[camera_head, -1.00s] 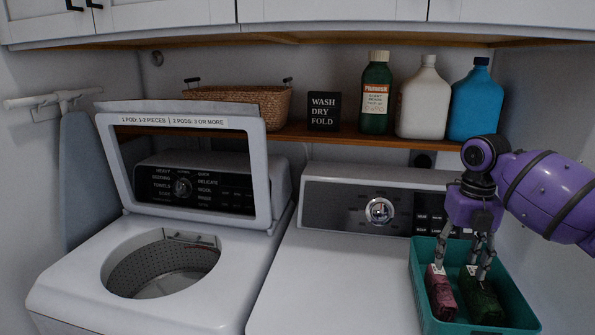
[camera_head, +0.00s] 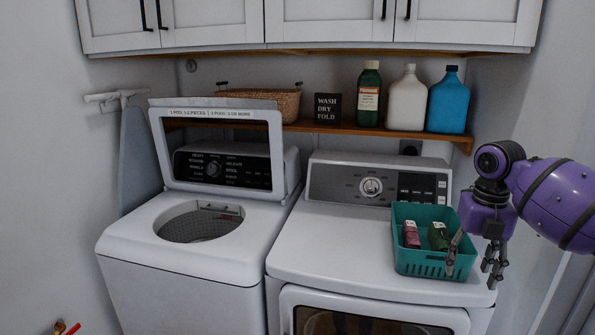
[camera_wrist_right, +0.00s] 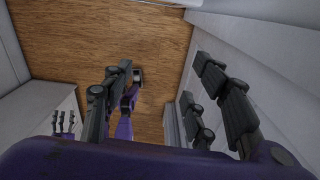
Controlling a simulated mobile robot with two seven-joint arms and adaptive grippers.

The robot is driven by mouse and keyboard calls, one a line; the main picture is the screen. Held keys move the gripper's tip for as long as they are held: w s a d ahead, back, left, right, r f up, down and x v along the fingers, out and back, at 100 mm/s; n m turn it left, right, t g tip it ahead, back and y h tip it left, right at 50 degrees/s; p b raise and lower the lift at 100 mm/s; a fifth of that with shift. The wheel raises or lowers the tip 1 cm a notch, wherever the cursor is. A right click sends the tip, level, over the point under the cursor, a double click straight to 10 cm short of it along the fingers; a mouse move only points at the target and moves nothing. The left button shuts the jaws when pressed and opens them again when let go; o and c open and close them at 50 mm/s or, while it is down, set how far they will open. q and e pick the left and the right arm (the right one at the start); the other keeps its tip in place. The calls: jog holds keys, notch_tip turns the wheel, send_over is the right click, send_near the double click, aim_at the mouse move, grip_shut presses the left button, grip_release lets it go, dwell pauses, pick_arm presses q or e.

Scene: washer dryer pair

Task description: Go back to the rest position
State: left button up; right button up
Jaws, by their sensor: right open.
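My right gripper (camera_head: 472,262) is open and empty in the head view, pointing down at the front right edge of the dryer, in front of the teal basket's right side. In the right wrist view its fingers (camera_wrist_right: 165,95) are spread apart with wooden floor below and nothing between them. My left gripper is not in the head view; a dark gripper on a purple arm shows small in the right wrist view (camera_wrist_right: 130,90), too unclear to read.
The teal basket (camera_head: 424,268) on the dryer (camera_head: 330,245) holds a red item (camera_head: 411,236) and a green item (camera_head: 438,237). The washer (camera_head: 155,240) has its lid (camera_head: 220,116) up. Bottles stand on the wooden shelf (camera_head: 335,127). A wall is close on the right.

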jog(key=w+a+f+m+t, duration=0.1)
jog(key=w+a+m+t, duration=0.2)
jog(key=w+m, duration=0.25)
jog(key=w+a+f+m+t, duration=0.2)
jog(key=w+a+m+t, duration=0.25)
jog(key=w, duration=0.25)
jog(key=s+a+f+m+t+y, duration=0.1)
jog(key=s+a+f+m+y, duration=0.15)
jog(key=a+f+m, duration=0.4)
jog(key=s+a+f+m+t+y, duration=0.15)
jog(key=s+a+f, duration=0.25)
jog(key=f, duration=0.5)
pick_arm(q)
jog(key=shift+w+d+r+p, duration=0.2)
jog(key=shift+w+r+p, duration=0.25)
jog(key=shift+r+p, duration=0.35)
pick_arm(e)
jog(key=s+f+m+h, duration=0.1)
jog(key=s+f+m, duration=0.3)
jog(key=s, duration=1)
jog(key=s+f+m+h, duration=0.1)
jog(key=s+f+m, duration=0.4)
jog(key=s+f, duration=0.4)
jog(key=s+f+m+g+h, duration=0.1)
jog(key=s+f+m, duration=0.4)
jog(key=s, duration=1.4)
notch_tip(320, 180, down, 2)
jog(key=shift+f+h, duration=0.15)
jog(key=shift+h, duration=0.15)
